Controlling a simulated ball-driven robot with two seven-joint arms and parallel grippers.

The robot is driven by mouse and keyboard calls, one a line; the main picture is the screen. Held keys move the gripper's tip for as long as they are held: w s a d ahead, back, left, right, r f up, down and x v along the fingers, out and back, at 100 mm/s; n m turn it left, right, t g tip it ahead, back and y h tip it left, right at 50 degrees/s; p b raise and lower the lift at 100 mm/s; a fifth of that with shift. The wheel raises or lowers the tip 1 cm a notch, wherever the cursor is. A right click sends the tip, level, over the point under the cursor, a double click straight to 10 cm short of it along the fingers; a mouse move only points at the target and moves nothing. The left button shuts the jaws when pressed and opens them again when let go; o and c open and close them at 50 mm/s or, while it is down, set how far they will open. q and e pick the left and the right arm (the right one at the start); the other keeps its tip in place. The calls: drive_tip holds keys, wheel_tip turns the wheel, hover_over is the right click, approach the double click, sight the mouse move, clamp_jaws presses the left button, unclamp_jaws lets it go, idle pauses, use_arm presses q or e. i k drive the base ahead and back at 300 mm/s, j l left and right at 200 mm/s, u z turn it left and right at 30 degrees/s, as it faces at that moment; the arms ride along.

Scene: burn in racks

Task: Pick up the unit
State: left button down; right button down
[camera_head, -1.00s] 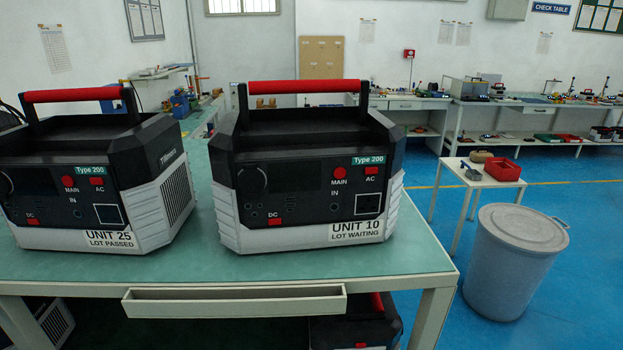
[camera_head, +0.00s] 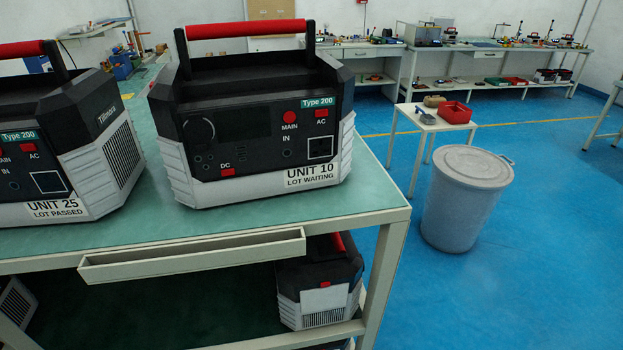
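Unit 10 (camera_head: 258,140) is a black and light grey power unit with a red carrying handle on top. Its label reads "LOT WAITING". It stands upright on the green table top (camera_head: 260,211), near the right end. Unit 25 (camera_head: 65,150), labelled "LOT PASSED", stands to its left and is cut off by the left edge. Another unit (camera_head: 318,280) with a red handle sits on the shelf under the table, its upper part partly hidden by the table. Neither of my grippers shows in the head view.
An open shallow drawer (camera_head: 190,257) sticks out under the table's front edge. A grey lidded bin (camera_head: 462,200) stands on the blue floor at right. The floor at lower right is clear.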

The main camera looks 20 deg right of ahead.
sight(223, 138)
drive_tip(key=k+l+u, duration=0.15)
drive_tip(key=k+u, duration=0.15)
drive_tip(key=u, duration=0.15)
drive_tip(key=k+l+u, duration=0.1)
drive_tip(key=k+u, duration=0.35)
drive_tip(key=i, duration=0.15)
